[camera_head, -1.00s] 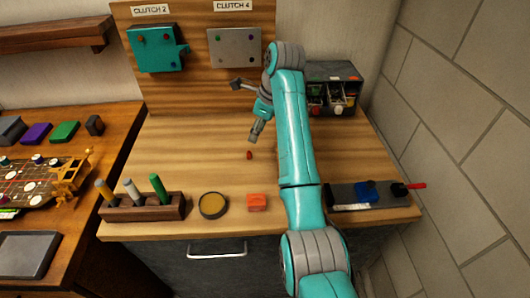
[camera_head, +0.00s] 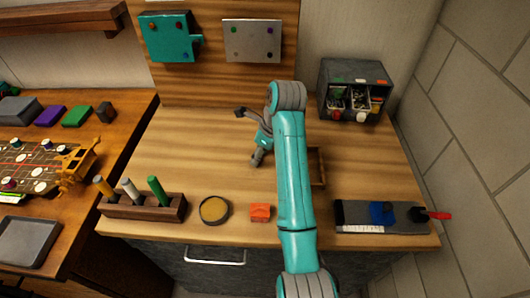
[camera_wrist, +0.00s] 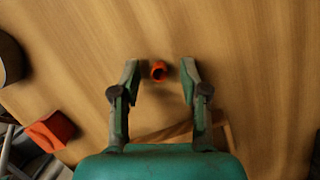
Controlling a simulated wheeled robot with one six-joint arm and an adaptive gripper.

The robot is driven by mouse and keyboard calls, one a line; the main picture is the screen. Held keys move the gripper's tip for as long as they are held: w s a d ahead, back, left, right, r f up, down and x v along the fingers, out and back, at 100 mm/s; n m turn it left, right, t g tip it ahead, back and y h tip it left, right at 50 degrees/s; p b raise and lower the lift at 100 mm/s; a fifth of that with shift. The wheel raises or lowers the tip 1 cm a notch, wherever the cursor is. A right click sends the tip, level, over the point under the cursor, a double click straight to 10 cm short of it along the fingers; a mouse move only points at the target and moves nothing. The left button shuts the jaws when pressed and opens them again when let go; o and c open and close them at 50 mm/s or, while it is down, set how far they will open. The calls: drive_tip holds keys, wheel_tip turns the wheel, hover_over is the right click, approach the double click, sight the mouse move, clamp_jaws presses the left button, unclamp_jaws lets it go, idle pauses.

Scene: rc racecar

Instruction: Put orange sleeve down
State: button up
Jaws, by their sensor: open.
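The orange sleeve (camera_wrist: 158,71), a small hollow ring-like piece, shows in the wrist view against the bare wooden benchtop. It lies between the tips of my gripper (camera_wrist: 160,74), with a visible gap to each finger. My gripper is open and points down at the bench. In the head view my gripper (camera_head: 257,158) is low over the middle of the bench, and I cannot make out the sleeve there. The exact height of the fingertips above the wood is hard to tell.
An orange block (camera_head: 260,212), a round dish (camera_head: 214,209) and a wooden holder (camera_head: 145,206) with upright tools line the front edge. A shallow wooden tray (camera_head: 322,168) lies behind my arm. A grey bin unit (camera_head: 355,75) stands back right. The bench's back left is clear.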

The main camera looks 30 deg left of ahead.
drive_tip(key=shift+c, duration=0.3)
drive_tip(key=c, duration=0.7)
drive_tip(key=shift+c, duration=0.2)
drive_tip(key=shift+r, duration=0.1)
